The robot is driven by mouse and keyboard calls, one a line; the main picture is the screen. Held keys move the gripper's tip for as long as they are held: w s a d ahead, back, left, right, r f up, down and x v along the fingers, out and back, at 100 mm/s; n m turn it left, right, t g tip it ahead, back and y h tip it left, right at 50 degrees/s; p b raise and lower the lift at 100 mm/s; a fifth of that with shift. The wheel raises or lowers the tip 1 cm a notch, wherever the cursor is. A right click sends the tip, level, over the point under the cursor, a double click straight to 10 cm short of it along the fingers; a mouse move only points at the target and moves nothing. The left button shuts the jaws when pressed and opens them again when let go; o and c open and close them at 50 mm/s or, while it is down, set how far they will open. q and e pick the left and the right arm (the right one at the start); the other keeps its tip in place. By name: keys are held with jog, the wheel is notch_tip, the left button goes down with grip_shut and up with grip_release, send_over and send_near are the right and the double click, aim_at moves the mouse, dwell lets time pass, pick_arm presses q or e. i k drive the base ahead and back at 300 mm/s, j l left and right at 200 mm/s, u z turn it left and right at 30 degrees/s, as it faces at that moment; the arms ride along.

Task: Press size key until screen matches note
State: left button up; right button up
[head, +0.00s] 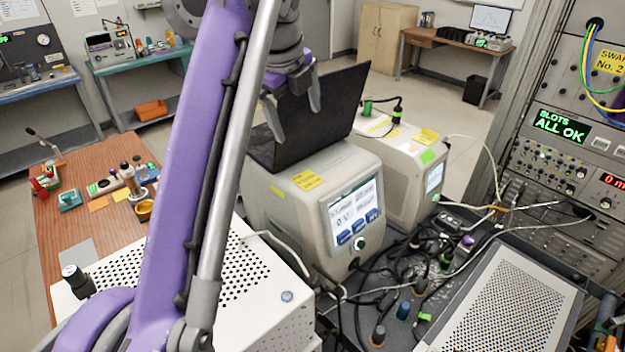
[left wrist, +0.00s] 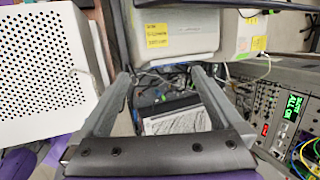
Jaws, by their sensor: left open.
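The classifier (head: 262,200) is a cream box with a tilted screen (head: 352,212) on its front. The screen shows dark lines of text and several blue keys along its lower part; the text is too small to read surely. Yellow notes (head: 307,180) lie on the box's top; their writing is not legible. My left gripper (head: 296,124) is open and empty, above the box, in front of a black laptop. In the left wrist view, the box (left wrist: 190,30) with yellow notes (left wrist: 156,36) appears beyond the open fingers (left wrist: 161,75). My right gripper is not in view.
A second cream device (head: 400,170) stands behind to the right. Dark cables and small knobs crowd the surface (head: 410,275) right of the classifier. A perforated white box (head: 245,280) stands in front. An instrument rack (head: 565,150) rises at the right.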

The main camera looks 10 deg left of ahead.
aim_at(359, 224)
jog(key=k+l, duration=0.25)
jog(key=k, duration=0.25)
jog(key=k+l, duration=0.25)
jog(key=k, duration=0.2)
